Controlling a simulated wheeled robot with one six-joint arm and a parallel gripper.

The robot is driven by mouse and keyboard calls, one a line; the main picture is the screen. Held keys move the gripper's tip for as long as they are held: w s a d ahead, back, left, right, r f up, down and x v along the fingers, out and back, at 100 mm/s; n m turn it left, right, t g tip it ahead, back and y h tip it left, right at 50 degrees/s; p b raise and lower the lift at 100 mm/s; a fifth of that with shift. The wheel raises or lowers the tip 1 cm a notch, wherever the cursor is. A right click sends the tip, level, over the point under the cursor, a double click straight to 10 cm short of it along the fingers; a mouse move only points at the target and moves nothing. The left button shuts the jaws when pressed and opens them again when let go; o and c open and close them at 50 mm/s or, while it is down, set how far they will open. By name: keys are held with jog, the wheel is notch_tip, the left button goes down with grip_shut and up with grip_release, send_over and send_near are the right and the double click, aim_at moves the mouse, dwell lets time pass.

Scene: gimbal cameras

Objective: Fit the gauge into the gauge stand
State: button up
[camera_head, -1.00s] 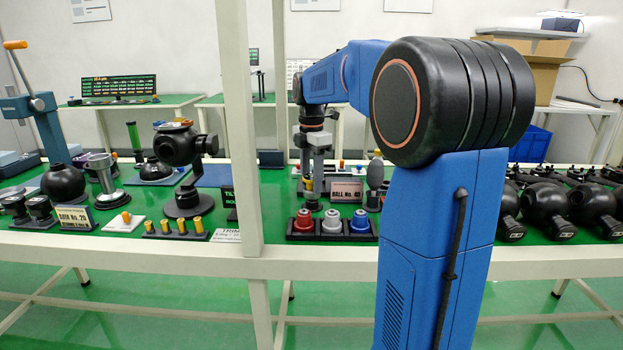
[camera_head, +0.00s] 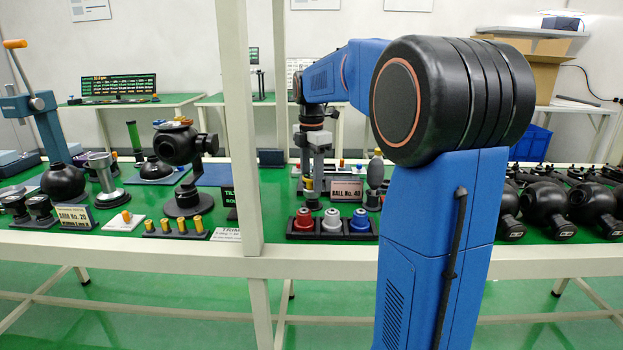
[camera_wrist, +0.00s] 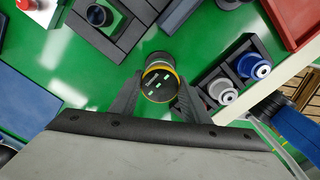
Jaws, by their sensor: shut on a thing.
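My gripper (camera_wrist: 157,88) is shut on the gauge (camera_wrist: 160,82). In the wrist view the gauge is a round piece with a black face, small pale green marks and a yellow rim. Part of a silvery body shows beyond it, between the two grey fingers. In the head view my gripper (camera_head: 311,172) points down over the green table, behind the row of coloured cups. The gauge is small there, a yellow spot at the fingers. I cannot tell which piece is the gauge stand, or whether the gauge touches anything below it.
A black holder (camera_head: 318,238) carries red, silver and blue cups just in front of my gripper. The BALL No. 40 sign (camera_head: 346,191) stands to its right. In the wrist view, dark blocks (camera_wrist: 118,30) lie above left and a red tray (camera_wrist: 297,22) at upper right.

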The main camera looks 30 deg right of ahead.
jog(key=shift+f, duration=1.2)
jog(key=o, duration=1.2)
notch_tip(320, 180, up, 17)
jog(key=shift+r, duration=0.2)
dwell(0.3)
